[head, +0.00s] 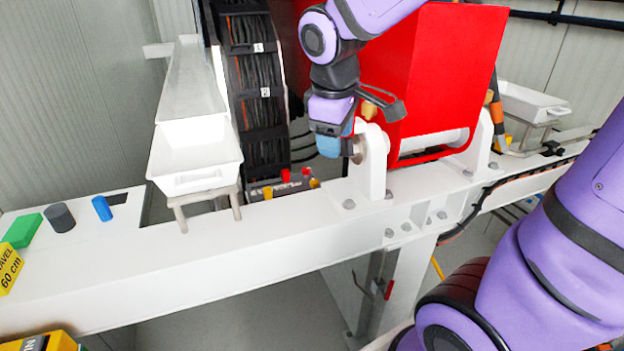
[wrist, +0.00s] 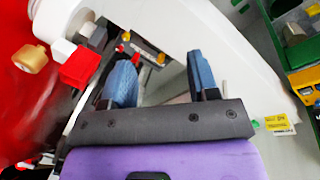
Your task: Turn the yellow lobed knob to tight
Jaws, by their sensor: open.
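Small yellow and red knobs sit on a low panel behind the white beam. In the head view one yellow knob (head: 268,192) is at the panel's left and another yellow-orange one (head: 314,183) is at its right. I cannot make out which is lobed, or any tight mark. The wrist view shows a yellow knob (wrist: 161,59) beyond the gap between my fingers. My gripper (head: 333,146) is open and empty, above and to the right of the panel, apart from the knobs. Its two blue fingers (wrist: 160,62) stand wide apart in the wrist view.
A white bracket (head: 372,160) on the beam (head: 270,235) stands close beside my gripper. A red housing (head: 440,75) is behind it. A white tray (head: 195,160) and a cable chain (head: 255,90) are left. Green, grey and blue pieces lie on the beam's left end.

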